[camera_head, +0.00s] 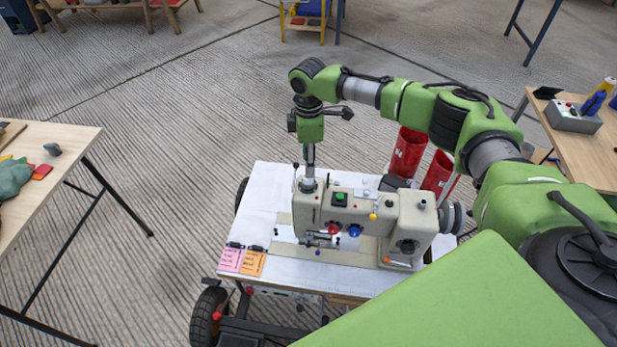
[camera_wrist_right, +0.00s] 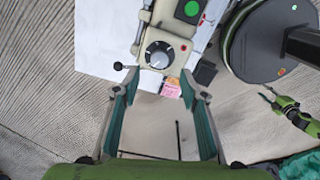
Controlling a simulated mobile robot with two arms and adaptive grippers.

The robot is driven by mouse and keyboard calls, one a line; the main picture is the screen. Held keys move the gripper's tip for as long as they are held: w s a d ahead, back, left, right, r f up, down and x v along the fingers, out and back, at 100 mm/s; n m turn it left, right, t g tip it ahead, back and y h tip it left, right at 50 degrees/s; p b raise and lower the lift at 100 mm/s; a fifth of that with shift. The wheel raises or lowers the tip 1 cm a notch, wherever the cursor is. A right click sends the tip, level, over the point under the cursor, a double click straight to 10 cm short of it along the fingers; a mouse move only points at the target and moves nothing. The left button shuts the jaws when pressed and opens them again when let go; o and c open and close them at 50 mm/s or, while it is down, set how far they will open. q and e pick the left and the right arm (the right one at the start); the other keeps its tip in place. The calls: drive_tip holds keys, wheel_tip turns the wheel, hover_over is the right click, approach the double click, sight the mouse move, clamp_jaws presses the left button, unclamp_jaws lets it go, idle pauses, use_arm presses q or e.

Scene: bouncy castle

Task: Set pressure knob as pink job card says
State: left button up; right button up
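A beige sewing machine (camera_head: 350,212) stands on a white-topped cart. A round dial knob with a dark face, pale pointer and marked rim sits on top of its left end; in the right wrist view the knob (camera_wrist_right: 158,55) lies just beyond the fingertips. My right gripper (camera_wrist_right: 158,88) is open and empty, pointing down above that knob. The pink job card (camera_head: 231,260) lies at the cart's front left corner and shows small in the wrist view (camera_wrist_right: 171,90); its writing is too small to read. My left gripper (camera_wrist_right: 267,93) appears small in the wrist view, fingers apart and empty.
An orange card (camera_head: 253,263) lies beside the pink one. Red cylinders (camera_head: 408,152) stand behind the machine. A green button (camera_head: 340,198) and a small lever are near the knob. Wooden tables stand left (camera_head: 50,140) and right (camera_head: 590,150). Floor left of the cart is clear.

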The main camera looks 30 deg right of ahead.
sight(309, 181)
wheel_tip(309, 181, down, 8)
drive_tip(key=shift+r, duration=0.1)
drive_tip(key=c, duration=1.1)
